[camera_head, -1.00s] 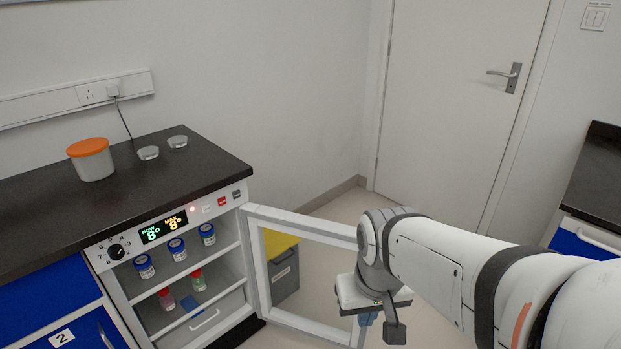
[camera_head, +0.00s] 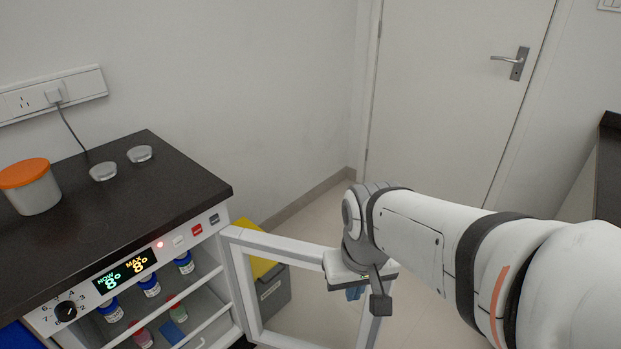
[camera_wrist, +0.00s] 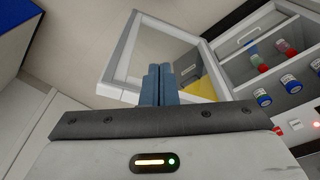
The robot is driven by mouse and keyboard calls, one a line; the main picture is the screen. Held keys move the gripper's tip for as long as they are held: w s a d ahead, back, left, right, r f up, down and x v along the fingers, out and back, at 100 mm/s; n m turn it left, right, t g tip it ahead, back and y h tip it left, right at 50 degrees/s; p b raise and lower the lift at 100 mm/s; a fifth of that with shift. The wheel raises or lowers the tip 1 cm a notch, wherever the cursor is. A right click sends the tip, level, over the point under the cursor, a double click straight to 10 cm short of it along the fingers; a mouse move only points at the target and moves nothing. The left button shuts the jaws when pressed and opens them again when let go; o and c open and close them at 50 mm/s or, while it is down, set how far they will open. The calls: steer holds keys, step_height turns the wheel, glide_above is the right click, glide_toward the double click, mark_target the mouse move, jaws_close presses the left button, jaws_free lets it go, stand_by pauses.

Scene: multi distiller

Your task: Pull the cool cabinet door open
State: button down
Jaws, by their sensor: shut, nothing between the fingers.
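The cool cabinet (camera_head: 140,281) stands at the lower left of the head view. Its white-framed glass door (camera_head: 277,249) is swung wide open to the right, and the shelves inside are exposed. The door also shows in the wrist view (camera_wrist: 128,50), beyond my fingers. My gripper (camera_head: 356,293) is beside the free end of the door in the head view, with its fingers mostly hidden behind the wrist. In the wrist view my gripper (camera_wrist: 158,84) has its two blue fingers together, with nothing between them. I cannot tell whether they touch the door frame.
Blue-capped bottles (camera_head: 149,286) stand on the upper shelf. An orange-lidded tub (camera_head: 32,190) and two small silver discs are on the dark worktop (camera_head: 150,180). A yellow-lidded grey bin (camera_head: 273,295) is behind the door. A dark-topped counter (camera_head: 609,170) stands at the right.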

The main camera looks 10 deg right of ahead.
steer(key=shift+d, duration=0.1)
steer(key=w+d+m+g+p, duration=0.2)
steer(key=w+d+p, duration=0.2)
steer(key=w+p, duration=0.5)
steer(key=w+d+m+g+p, duration=0.15)
steer(key=w+d+p, duration=0.4)
steer(key=w, duration=0.75)
steer(key=w+d+f+m+y+p, duration=0.1)
steer(key=w+d+f+m+p, duration=0.15)
steer(key=w+f, duration=0.2)
steer(key=s+a+f+p, duration=0.2)
steer(key=s+f, duration=0.4)
steer(key=f, duration=0.4)
steer(key=shift+a+f+p, duration=0.25)
steer(key=shift+a+p, duration=0.15)
steer(key=shift+a, duration=0.1)
steer(key=shift+s+g, duration=0.2)
steer(key=shift+g, duration=0.05)
